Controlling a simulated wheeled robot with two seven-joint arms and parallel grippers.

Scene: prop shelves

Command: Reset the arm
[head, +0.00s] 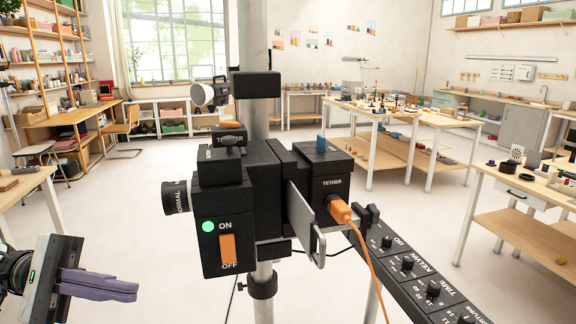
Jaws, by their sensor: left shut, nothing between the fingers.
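My left gripper (98,284) is at the lower left of the head view, its purple-grey fingers closed together and empty, pointing right. It is apart from the black camera-like device on a stand, to the left of and below its ON/OFF box (222,262). That box has a lit green light (208,226) beside ON and an orange switch (228,248). An orange plug (340,210) sits at the TETHER box (322,172), with an orange cable hanging down. My right gripper is not in the head view.
A black panel with several knobs (407,263) runs to the lower right. Wooden work tables stand at the right (520,222) and behind (420,162). A desk (60,120) and shelves are at the left. Pale floor is open between the device and the left desk.

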